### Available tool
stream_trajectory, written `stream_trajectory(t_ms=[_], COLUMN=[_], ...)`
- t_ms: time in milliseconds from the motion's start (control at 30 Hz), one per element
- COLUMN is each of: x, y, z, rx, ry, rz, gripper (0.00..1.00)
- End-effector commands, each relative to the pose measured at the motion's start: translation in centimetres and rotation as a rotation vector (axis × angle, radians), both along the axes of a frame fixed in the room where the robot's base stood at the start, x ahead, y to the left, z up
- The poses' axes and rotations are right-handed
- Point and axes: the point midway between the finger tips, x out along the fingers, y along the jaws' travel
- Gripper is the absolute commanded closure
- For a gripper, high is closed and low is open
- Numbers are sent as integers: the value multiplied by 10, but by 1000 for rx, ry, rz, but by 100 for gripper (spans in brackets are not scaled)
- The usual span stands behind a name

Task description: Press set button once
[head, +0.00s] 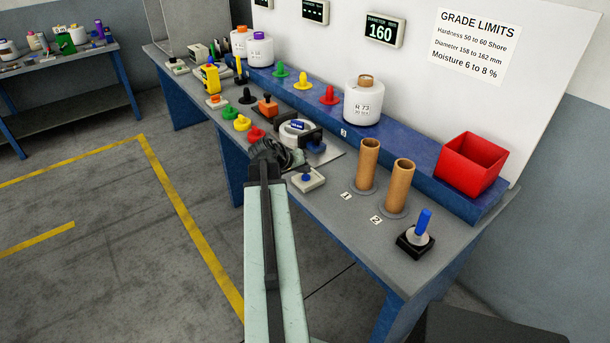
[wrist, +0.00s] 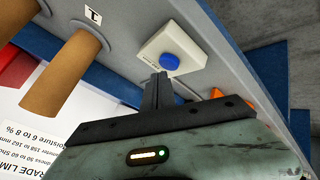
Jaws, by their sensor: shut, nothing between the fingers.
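A white button box with a round blue button (head: 306,178) sits on the grey bench near its front edge, just right of my gripper in the head view. The blue button (wrist: 169,61) also shows in the wrist view, with small lettering on the box too faint to read. My gripper (head: 292,163) is shut and empty. In the wrist view its fingertips (wrist: 160,77) appear beside the box's near edge, close to the blue button. I cannot tell the exact gap, but the button's face is in clear view.
Two tan tubes (head: 368,163) (head: 397,185) stand right of the button box, and a blue-handled joystick (head: 418,231) stands farther right. A round gauge with a blue display (head: 297,126) lies behind my gripper. A red bin (head: 472,163) sits on the blue shelf (head: 400,148).

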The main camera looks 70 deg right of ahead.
Motion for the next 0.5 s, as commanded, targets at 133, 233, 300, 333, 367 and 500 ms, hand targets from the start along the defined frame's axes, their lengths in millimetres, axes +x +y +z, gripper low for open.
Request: stream_trajectory(t_ms=[133, 233, 300, 333, 367, 500], x=[0, 0, 0, 0, 0, 0], y=[0, 0, 0, 0, 0, 0], z=[5, 4, 4, 4, 5, 14], rx=[-1, -1, -1, -1, -1, -1], ry=[0, 0, 0, 0, 0, 0], rz=[1, 1, 1, 1, 1, 1], gripper=[100, 100, 100, 100, 100, 100])
